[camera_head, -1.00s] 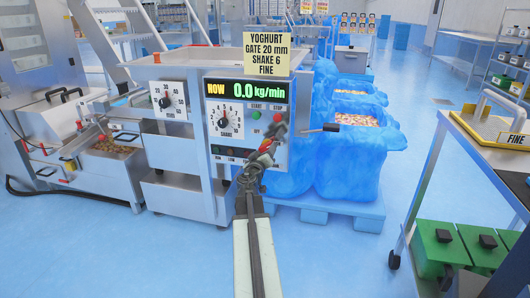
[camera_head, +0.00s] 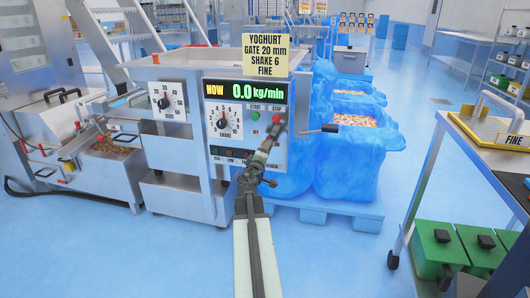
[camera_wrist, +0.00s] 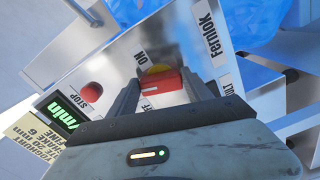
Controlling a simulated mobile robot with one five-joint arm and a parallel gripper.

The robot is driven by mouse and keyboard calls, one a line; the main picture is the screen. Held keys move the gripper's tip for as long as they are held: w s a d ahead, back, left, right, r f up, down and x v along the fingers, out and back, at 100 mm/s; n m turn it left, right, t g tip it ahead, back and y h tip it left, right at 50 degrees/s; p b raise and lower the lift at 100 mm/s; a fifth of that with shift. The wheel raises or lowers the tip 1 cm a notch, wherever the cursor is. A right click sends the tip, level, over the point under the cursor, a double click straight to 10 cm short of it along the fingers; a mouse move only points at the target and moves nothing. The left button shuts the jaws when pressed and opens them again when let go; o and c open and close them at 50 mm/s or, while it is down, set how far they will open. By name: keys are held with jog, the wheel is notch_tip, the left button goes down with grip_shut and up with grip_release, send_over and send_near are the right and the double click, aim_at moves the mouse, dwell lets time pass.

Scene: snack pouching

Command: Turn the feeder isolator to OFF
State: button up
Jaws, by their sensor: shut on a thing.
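The feeder isolator is a red handle (camera_wrist: 160,83) on a yellow base, seen in the wrist view on the grey control panel. An ON label (camera_wrist: 142,57) is above its left end, and a partly covered OFF label (camera_wrist: 148,102) is below. A white mark shows at the handle's left end, closer to OFF than to ON. My gripper (camera_wrist: 160,92) is shut on the handle, one finger on each side. In the head view my gripper (camera_head: 275,130) reaches the panel's lower right and hides the isolator.
The red STOP button (camera_wrist: 92,91) is close to my left finger. The display (camera_head: 245,91) reads 0.0 kg/min, and a shake dial (camera_head: 224,121) is below it. A black-ended lever (camera_head: 328,128) sticks out at the panel's right. Blue-lined bins (camera_head: 345,165) stand behind.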

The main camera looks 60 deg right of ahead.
jog(key=n, duration=1)
jog(key=shift+r+p, duration=0.3)
jog(key=shift+w+n, duration=0.1)
jog(key=shift+n, duration=0.3)
jog(key=o, duration=1.4)
jog(key=shift+c, duration=0.2)
